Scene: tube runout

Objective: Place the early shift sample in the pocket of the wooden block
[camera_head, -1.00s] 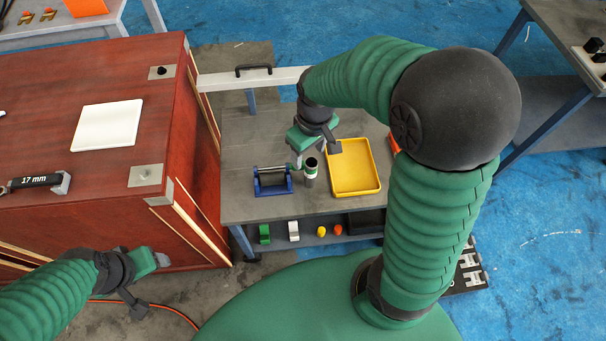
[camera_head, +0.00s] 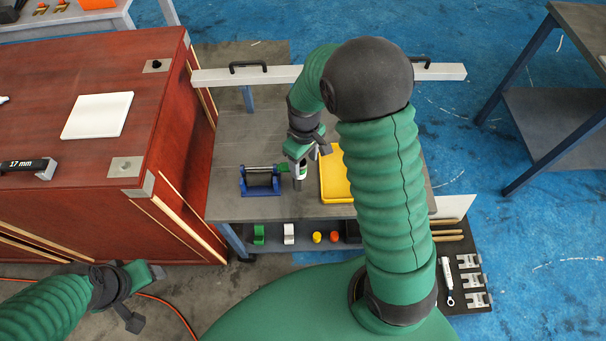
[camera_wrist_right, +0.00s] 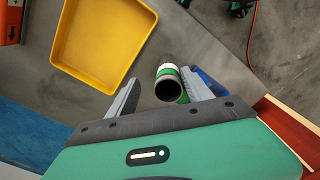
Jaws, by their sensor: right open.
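A dark tube with a green and white band (camera_head: 299,183) stands on the grey table beside a blue stand. It also shows in the right wrist view (camera_wrist_right: 168,84), its dark open end toward the camera. No label can be read. My right gripper (camera_head: 296,172) is open, with its fingers (camera_wrist_right: 160,78) on either side of the tube; I cannot tell whether they touch it. My left gripper (camera_head: 150,273) is at the lower left, away from the table; its jaw gap cannot be made out. I cannot make out a wooden block with a pocket.
A yellow tray (camera_head: 334,190) lies right of the tube, partly behind my right arm. The blue stand (camera_head: 261,188) is close on the left. A red-brown wooden cabinet (camera_head: 75,210) borders the table's left side. Small coloured items sit on a lower shelf (camera_head: 275,245).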

